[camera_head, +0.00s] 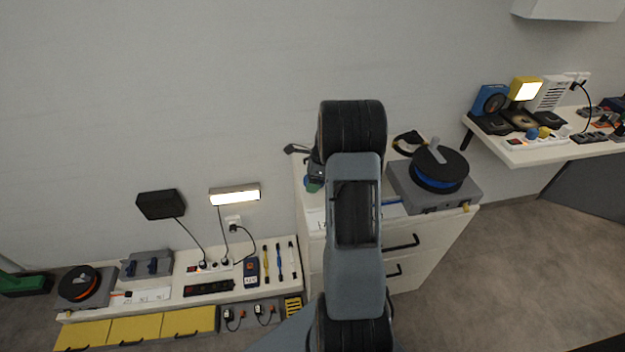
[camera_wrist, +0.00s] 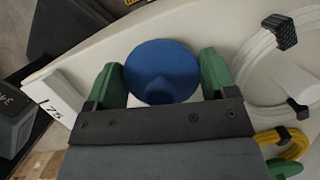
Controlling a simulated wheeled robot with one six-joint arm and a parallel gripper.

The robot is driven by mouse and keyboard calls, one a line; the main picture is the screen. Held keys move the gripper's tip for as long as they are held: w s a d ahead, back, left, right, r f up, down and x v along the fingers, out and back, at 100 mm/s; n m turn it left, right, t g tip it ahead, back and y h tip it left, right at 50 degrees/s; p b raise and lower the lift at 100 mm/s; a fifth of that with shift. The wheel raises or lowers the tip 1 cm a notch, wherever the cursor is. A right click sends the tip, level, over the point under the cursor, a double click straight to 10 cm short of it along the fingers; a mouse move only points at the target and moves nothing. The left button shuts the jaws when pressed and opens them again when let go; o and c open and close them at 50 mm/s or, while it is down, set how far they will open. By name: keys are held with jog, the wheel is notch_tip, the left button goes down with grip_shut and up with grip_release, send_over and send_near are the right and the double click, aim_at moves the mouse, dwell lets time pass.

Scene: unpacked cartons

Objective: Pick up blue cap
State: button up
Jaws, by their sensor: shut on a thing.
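The blue cap (camera_wrist: 163,72) is a round, domed blue disc in the middle of the wrist view. My gripper (camera_wrist: 162,83) has its two green fingers on either side of the cap, shut on it. The cap is over or on a white surface (camera_wrist: 205,30); whether it touches that surface I cannot tell. In the head view my arm hides most of the gripper and the cap.
In the wrist view, coiled white cable (camera_wrist: 258,62) and a yellow cable (camera_wrist: 293,146) lie at the right. In the head view, a grey box with a dark reel (camera_head: 438,168) stands right of my arm on the white drawer cabinet (camera_head: 440,240). A low bench (camera_head: 165,292) stands left.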

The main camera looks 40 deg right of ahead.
jog(key=v, duration=0.2)
jog(key=a+v, duration=0.1)
jog(key=shift+d+r, duration=0.15)
jog(key=shift+r, duration=0.35)
jog(key=s+a+r, duration=0.2)
jog(key=s+r, duration=0.7)
jog(key=s, duration=0.4)
jog(key=shift+p, duration=0.4)
jog(key=shift+s+a, duration=0.15)
jog(key=shift+a, duration=0.05)
